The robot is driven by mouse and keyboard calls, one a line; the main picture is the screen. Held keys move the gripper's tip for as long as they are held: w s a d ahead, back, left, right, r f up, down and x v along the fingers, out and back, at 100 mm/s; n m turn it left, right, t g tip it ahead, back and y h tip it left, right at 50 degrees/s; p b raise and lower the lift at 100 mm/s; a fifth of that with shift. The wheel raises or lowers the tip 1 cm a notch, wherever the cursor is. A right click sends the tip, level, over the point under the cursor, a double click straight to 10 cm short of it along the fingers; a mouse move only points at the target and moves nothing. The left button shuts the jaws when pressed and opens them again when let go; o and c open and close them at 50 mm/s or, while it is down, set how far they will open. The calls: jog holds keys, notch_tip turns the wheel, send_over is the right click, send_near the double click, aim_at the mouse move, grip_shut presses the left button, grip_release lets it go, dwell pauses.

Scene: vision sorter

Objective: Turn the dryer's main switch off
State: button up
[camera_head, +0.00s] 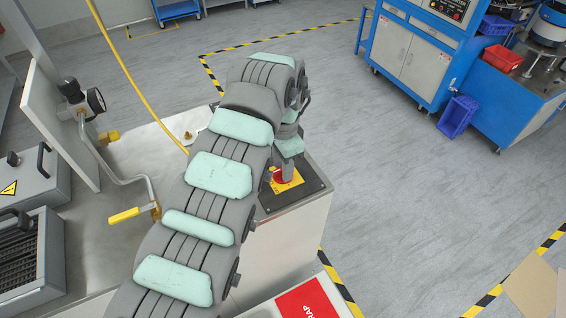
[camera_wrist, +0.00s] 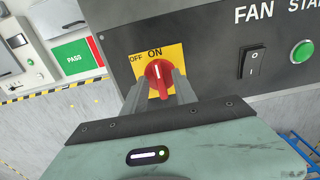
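The main switch is a red rotary knob (camera_wrist: 158,76) on a yellow plate (camera_wrist: 176,52) marked OFF and ON, in the middle of the wrist view. Its white mark points up toward ON. My gripper (camera_wrist: 161,78) is open, with one finger on each side of the knob. I cannot tell whether either finger touches it. In the head view the knob (camera_head: 277,176) and yellow plate (camera_head: 289,187) sit on a dark panel (camera_head: 306,184) at the cabinet's end, partly hidden by my gripper (camera_head: 287,172).
A black rocker switch (camera_wrist: 253,62) and a green button (camera_wrist: 302,51) are right of the knob. A green PASS label (camera_wrist: 74,58) is at left. A pipe with a yellow handle (camera_head: 124,215) and a gauge (camera_head: 96,100) stand left of my arm. Open floor lies right.

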grip_shut()
dwell(0.4)
